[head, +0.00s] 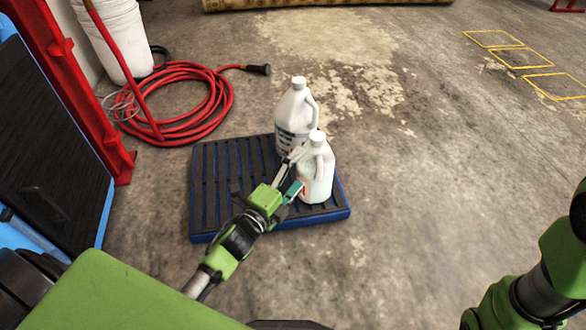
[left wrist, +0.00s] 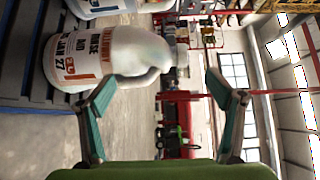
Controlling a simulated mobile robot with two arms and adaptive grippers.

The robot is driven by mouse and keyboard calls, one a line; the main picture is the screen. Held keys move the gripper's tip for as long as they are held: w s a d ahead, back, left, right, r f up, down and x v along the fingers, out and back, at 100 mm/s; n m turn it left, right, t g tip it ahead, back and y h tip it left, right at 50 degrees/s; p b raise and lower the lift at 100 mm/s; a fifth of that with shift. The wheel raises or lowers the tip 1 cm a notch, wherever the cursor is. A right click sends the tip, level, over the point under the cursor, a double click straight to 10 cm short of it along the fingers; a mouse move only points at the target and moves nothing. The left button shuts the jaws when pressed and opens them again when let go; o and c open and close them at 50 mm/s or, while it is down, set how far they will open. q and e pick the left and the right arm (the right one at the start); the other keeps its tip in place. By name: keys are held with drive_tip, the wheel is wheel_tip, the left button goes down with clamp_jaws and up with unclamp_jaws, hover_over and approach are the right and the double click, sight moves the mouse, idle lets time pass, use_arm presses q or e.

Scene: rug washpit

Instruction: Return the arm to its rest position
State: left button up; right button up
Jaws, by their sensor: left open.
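My left gripper (head: 297,171) is open and empty, its fingers reaching toward the near white jug (head: 318,178). The near jug stands upright on a blue-edged spill pallet with a black slatted top (head: 213,190). In the left wrist view the open fingers (left wrist: 160,82) have clear space between them. The jug, labelled as rinse aid (left wrist: 110,52), lies to the left there, beside the left-hand finger; I cannot tell whether they touch. A second white jug (head: 295,112) stands just behind the first. My right arm shows at the right edge, with its gripper out of view.
A coiled red hose (head: 190,122) lies behind the pallet, near a white bucket (head: 112,38). A red post (head: 88,100) and a black panel (head: 45,150) stand at left. A rolled rug (head: 300,3) lies at the back. The concrete floor right of the pallet is clear.

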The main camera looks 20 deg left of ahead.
use_arm(q)
drive_tip(key=shift+s+a, duration=0.2)
drive_tip(key=shift+s, duration=0.85)
